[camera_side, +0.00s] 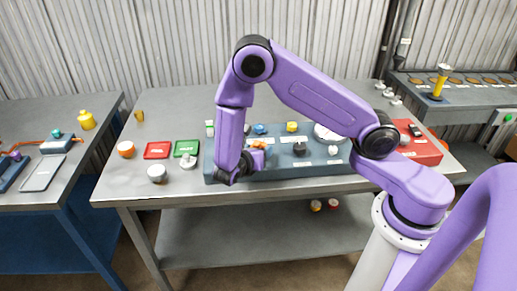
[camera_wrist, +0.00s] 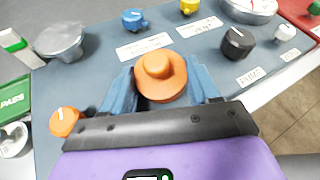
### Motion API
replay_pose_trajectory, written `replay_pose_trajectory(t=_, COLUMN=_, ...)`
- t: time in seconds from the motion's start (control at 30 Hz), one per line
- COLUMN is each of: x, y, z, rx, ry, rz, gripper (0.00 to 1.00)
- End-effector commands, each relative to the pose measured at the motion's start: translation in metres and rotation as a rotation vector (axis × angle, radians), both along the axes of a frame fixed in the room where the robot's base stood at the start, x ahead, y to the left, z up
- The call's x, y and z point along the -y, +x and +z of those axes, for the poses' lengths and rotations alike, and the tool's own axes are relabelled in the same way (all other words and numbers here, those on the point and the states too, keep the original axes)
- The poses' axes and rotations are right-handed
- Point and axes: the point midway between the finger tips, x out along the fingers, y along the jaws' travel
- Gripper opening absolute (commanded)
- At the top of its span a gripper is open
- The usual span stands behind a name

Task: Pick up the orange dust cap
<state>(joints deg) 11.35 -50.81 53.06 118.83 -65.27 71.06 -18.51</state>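The orange dust cap (camera_wrist: 161,78) is round with a wide rim and a raised middle. In the wrist view it sits between my gripper's two blue fingers (camera_wrist: 163,88), filling the gap and appearing to touch both. In the side view the orange cap (camera_side: 258,144) shows at my gripper (camera_side: 246,160), over the left part of the blue-grey panel (camera_side: 330,168). Whether it rests on the panel or is raised off it I cannot tell.
An orange knob with a white mark (camera_wrist: 65,121) is left of my gripper. Blue (camera_wrist: 135,20), yellow (camera_wrist: 188,6) and black (camera_wrist: 237,42) knobs stand beyond and right. Red (camera_side: 157,150) and green (camera_side: 187,148) trays lie left of the panel, near another orange object (camera_side: 126,149).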

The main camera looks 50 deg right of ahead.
Motion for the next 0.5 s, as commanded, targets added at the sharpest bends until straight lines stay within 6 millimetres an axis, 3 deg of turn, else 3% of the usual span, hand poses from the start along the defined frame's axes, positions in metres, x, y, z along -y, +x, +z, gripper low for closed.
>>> replay_pose_trajectory(t=0.07, x=-0.0002, y=-0.0001, z=0.0001, rx=0.0, ry=0.0, rz=0.0, gripper=0.31)
replay_pose_trajectory(t=0.1, x=-0.0002, y=-0.0001, z=0.0002, rx=0.0, ry=0.0, rz=0.0, gripper=0.27)
replay_pose_trajectory(t=0.5, x=-0.0005, y=0.0003, z=0.0075, rx=0.002, ry=0.001, rz=0.0, gripper=0.27)
